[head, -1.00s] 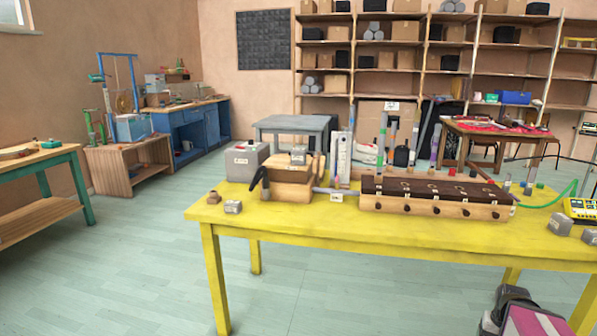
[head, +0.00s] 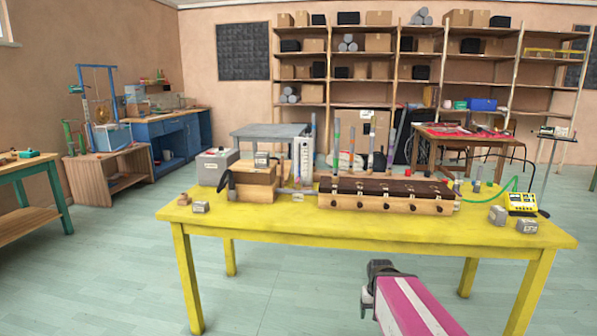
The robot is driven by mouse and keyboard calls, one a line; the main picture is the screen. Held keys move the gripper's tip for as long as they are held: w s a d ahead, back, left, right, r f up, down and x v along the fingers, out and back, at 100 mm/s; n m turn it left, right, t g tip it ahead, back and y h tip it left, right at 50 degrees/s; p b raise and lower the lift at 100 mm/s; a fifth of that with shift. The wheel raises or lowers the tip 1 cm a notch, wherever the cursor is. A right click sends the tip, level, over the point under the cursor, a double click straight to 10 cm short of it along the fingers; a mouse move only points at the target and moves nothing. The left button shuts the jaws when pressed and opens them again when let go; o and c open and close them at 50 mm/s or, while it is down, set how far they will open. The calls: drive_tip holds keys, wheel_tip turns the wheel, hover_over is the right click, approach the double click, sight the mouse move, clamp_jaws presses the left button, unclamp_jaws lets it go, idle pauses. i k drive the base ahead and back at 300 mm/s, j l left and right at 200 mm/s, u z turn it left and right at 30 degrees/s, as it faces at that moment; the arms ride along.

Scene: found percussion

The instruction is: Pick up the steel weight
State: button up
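Several small grey metal-looking blocks with pale labels are on the yellow table; I cannot tell which one is the steel weight. One small block (head: 200,207) sits near the left end. Another block (head: 261,159) rests on top of a wooden box. Two larger blocks, one behind (head: 497,215) and one in front (head: 526,226), sit side by side near the right end. My magenta arm link with a dark joint shows at the bottom, in front of the table.
The yellow table (head: 300,226) has a bare front strip. A long wooden instrument (head: 385,203) with a dark top fills its middle, with upright tubes behind. A grey box (head: 214,168), the wooden box (head: 254,183) and a yellow device (head: 521,202) also stand there. The floor in front is open.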

sight(524, 225)
drive_tip(key=z, duration=1.4)
